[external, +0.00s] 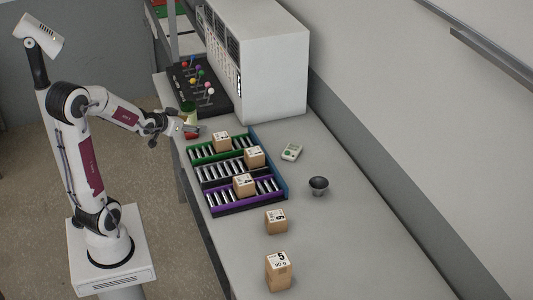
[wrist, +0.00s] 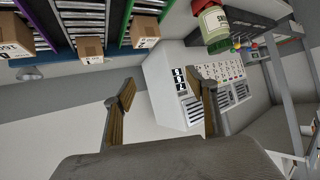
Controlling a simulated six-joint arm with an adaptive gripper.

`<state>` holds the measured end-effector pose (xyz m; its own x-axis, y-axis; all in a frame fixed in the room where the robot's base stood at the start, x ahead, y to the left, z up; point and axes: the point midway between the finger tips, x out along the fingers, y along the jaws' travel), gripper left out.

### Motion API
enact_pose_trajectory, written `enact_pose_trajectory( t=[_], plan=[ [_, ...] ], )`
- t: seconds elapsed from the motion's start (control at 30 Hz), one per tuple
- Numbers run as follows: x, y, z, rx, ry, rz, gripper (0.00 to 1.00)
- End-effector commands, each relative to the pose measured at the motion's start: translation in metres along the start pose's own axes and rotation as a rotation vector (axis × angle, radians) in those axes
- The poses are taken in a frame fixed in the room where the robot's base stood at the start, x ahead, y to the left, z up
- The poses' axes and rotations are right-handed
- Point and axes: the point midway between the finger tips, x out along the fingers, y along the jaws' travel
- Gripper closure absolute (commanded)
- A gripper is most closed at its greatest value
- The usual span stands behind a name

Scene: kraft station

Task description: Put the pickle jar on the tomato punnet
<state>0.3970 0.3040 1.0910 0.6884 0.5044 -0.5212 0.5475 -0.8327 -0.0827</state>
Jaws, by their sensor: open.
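The pickle jar (external: 189,116) has a green lid and a pale label. It stands upright at the left edge of the bench, just past my gripper. In the wrist view the jar (wrist: 214,22) shows upside down near the top edge. The red tomato punnet (external: 191,135) is directly below the jar, partly hidden by my gripper. In the wrist view a red piece (wrist: 200,5) meets the jar's base, cut off by the frame. The jar appears to rest on it. My gripper (external: 187,128) is open, and its spread fingers (wrist: 165,103) hold nothing.
A rack with green, black and purple rows (external: 236,172) holds several cartons beside my gripper. A black board with coloured knobs (external: 200,88) and a tall white cabinet (external: 270,70) stand behind. A dark cup (external: 319,186) and two cartons stand farther right.

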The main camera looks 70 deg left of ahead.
Motion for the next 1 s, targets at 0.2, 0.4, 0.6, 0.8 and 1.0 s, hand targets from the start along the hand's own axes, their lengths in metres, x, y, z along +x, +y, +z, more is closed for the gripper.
enact_pose_trajectory(
  t=[0.2, 0.4, 0.6, 0.8, 1.0],
  plan=[
    [-0.041, 0.054, 0.005, 0.059, -0.085, 0.072, 0.43],
    [-0.084, 0.095, 0.020, 0.113, -0.171, 0.144, 0.43],
    [-0.134, 0.129, 0.043, 0.173, -0.259, 0.227, 0.43],
    [-0.188, 0.153, 0.072, 0.245, -0.348, 0.319, 0.43],
    [-0.239, 0.166, 0.102, 0.319, -0.432, 0.408, 0.43]
  ],
)
